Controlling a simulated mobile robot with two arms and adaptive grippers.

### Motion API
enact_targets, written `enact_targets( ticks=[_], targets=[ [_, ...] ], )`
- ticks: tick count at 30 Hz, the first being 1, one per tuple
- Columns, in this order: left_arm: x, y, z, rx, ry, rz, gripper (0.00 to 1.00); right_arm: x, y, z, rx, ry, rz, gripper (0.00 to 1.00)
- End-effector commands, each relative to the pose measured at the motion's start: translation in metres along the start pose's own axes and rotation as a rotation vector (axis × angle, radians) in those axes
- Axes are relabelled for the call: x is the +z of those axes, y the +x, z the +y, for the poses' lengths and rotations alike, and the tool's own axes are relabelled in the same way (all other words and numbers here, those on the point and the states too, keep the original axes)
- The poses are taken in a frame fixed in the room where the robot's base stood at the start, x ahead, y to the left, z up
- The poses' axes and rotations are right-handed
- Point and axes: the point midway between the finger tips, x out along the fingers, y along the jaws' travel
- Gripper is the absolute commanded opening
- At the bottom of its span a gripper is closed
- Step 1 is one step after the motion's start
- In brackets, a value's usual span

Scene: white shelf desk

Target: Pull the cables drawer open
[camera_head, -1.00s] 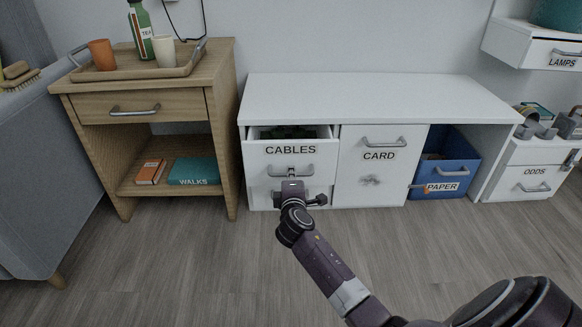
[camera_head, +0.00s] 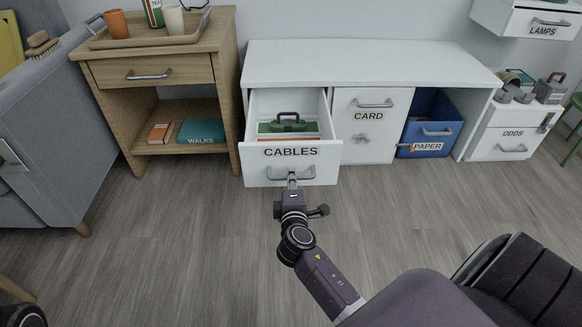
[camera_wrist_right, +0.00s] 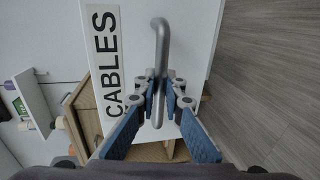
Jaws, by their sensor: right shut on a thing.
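The cables drawer (camera_head: 291,164) is a white drawer under the left part of the white desk (camera_head: 360,62), standing well out from it. Its black CABLES label shows on the front, and inside is a green case (camera_head: 287,122) with a dark handle. My right gripper (camera_head: 292,181) is shut on the drawer's grey bar handle (camera_head: 272,174). In the right wrist view the blue-padded fingers of the gripper (camera_wrist_right: 158,100) close around the handle (camera_wrist_right: 161,38), beside the CABLES label (camera_wrist_right: 103,60).
Right of the drawer are a white CARD door (camera_head: 371,125) and a blue PAPER bin (camera_head: 430,128). A wooden side table (camera_head: 153,100) with a tray stands close on the left. The wood floor (camera_head: 200,240) in front is clear apart from my own arm and body.

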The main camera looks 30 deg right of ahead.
Motion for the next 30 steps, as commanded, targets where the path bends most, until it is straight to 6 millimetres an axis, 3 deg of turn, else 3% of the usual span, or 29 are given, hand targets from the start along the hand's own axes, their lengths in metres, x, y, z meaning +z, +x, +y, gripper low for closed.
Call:
enact_targets(
  ticks=[15,16,20,30],
  targets=[
    [0.0014,-0.0017,-0.0003,-0.003,-0.001,-0.008,0.4,-0.0003,-0.007,-0.0022,-0.001,0.001,0.001,0.0],
    [0.0014,-0.0017,-0.0003,-0.003,-0.001,-0.008,0.4,-0.0003,-0.007,-0.0022,-0.001,0.001,0.001,0.12],
    [0.0014,-0.0017,-0.0003,-0.003,-0.002,-0.008,0.4,-0.0003,-0.0069,-0.002,-0.001,0.0,0.001,0.26],
    [0.0004,-0.0006,-0.0003,0.002,0.001,-0.002,0.4,-0.0003,-0.0095,-0.0019,0.0,0.0,0.001,0.27]
  ],
)
